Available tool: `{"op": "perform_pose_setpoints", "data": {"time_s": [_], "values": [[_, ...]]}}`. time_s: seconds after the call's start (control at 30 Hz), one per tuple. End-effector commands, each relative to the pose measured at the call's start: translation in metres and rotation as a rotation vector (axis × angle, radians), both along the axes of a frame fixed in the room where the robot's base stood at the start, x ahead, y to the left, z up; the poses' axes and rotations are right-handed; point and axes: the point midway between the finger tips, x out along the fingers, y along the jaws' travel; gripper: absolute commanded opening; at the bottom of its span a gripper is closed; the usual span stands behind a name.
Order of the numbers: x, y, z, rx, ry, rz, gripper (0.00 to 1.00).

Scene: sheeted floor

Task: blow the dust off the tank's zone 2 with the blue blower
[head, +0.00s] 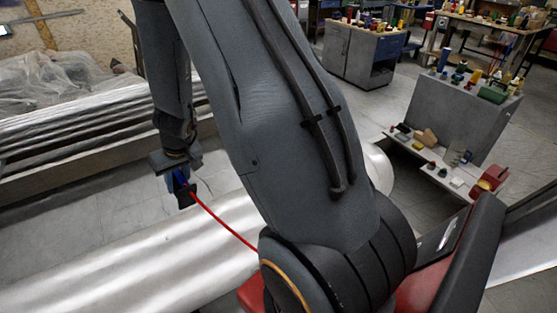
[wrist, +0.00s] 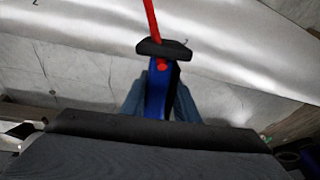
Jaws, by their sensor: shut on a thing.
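My gripper (head: 180,177) is shut on the blue blower (head: 181,180), at the left of the head view. In the wrist view the blue blower (wrist: 157,92) stands between my two fingers, with a black cross piece and a thin red tube (wrist: 151,20) pointing away. The red tube (head: 222,221) crosses above the tank in the head view. The tank (head: 150,255) is a shiny pale metal cylinder lying along the sheeted floor, partly hidden by my arm. Zone marks and dust cannot be clearly made out. Whether the tube touches the tank is unclear.
Ribbed metal sheets (head: 75,135) lie at the left, with clear plastic wrapping (head: 55,80) behind them. A grey cabinet (head: 455,115) with small items on top stands at the right, beside a low shelf (head: 440,170). Workbenches (head: 365,50) stand at the back.

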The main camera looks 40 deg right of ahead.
Motion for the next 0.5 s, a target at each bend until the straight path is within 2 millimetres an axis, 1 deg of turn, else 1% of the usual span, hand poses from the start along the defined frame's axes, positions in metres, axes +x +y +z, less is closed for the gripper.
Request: {"op": "perform_pose_setpoints", "data": {"time_s": [0.03,0.27,0.37,0.5], "values": [[-0.005,-0.014,0.003,-0.002,0.010,-0.042,0.20],[-0.032,-0.080,0.009,0.000,0.066,-0.277,0.20],[-0.049,-0.113,0.012,0.006,0.096,-0.404,0.20],[-0.086,-0.169,0.018,0.029,0.148,-0.627,0.20]]}}
